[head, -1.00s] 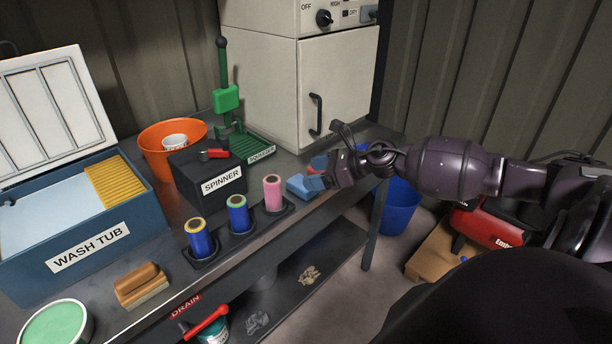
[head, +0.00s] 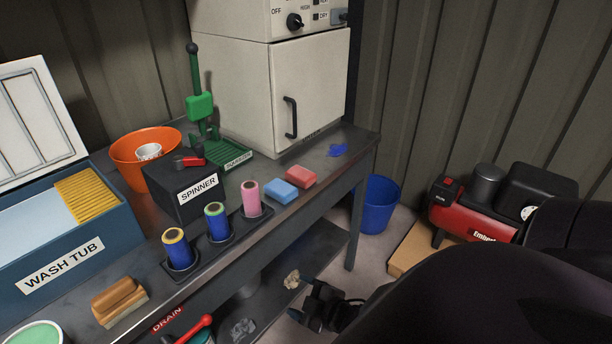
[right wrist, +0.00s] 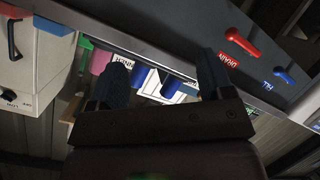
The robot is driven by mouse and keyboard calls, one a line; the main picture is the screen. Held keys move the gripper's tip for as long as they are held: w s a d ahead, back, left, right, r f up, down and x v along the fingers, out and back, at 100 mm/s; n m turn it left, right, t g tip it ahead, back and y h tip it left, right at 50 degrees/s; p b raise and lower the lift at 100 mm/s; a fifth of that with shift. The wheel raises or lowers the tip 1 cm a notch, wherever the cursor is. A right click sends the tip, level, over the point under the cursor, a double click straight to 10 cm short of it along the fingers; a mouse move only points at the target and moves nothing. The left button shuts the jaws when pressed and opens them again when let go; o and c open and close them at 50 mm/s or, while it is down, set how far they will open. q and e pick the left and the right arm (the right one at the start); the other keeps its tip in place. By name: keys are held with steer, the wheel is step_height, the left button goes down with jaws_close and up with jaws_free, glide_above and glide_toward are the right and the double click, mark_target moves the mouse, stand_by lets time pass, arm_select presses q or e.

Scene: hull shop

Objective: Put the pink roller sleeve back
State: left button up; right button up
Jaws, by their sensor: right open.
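The pink roller sleeve (head: 250,198) stands upright in the right-hand place of a dark rack (head: 225,244) on the bench. Two blue roller sleeves stand in the same rack, one with a yellow top rim (head: 178,249) and one with a green top rim (head: 216,222). In the right wrist view the pink sleeve (right wrist: 101,58) shows partly, beyond the bench edge. My right gripper (head: 305,300) is open and empty, low in front of the bench and below its top, apart from the sleeve. In the right wrist view its fingers (right wrist: 160,75) stand wide apart. My left gripper is not in view.
A spinner box (head: 182,188), an orange bucket (head: 130,172) and a wash tub (head: 80,245) stand left and behind the rack. Blue (head: 281,190) and red (head: 301,176) blocks lie right of it. A blue bin (head: 377,208) stands on the floor.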

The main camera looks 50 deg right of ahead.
steer(key=s+a+f+m+g, duration=0.2)
steer(key=s+a+f+m, duration=0.1)
steer(key=m, duration=0.4)
steer(key=shift+s+a+h, duration=0.3)
steer(key=shift+s+a, duration=0.2)
steer(key=shift+s, duration=0.45)
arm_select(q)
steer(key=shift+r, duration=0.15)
